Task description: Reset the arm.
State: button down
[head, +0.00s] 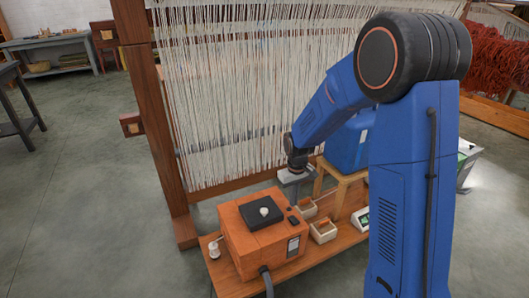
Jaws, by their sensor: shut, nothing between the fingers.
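My blue arm rises at the right of the head view and bends down to the left. My gripper (295,186) hangs at its end, pointing down above the wooden bench (240,286), in front of the loom's white threads. It is shut with nothing in it. It is just behind and right of an orange box (246,243) that has a black plate and a white knob on top. The fingertips are small and partly lost against the things behind them.
Two small trays (323,232) and a scale (361,219) sit on the bench. A blue container (346,148) stands on a wooden stand (343,178) close to my gripper. The loom (157,130) rises behind. Red wool (497,60) hangs at the right. The floor at left is clear.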

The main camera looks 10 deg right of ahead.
jog(key=s+d+r+m+t, duration=0.2)
jog(key=s+d+r, duration=0.2)
jog(key=s+r, duration=1.15)
jog(key=s+d+r+t, duration=0.1)
jog(key=s+r, duration=0.2)
jog(key=s, duration=0.6)
jog(key=s+d+r+m+t, duration=0.1)
jog(key=s+r, duration=0.3)
jog(key=s, duration=0.5)
jog(key=shift+d+m+t, duration=0.3)
jog(key=shift+d+t, duration=0.1)
jog(key=shift+d, duration=0.1)
jog(key=shift+r, duration=0.1)
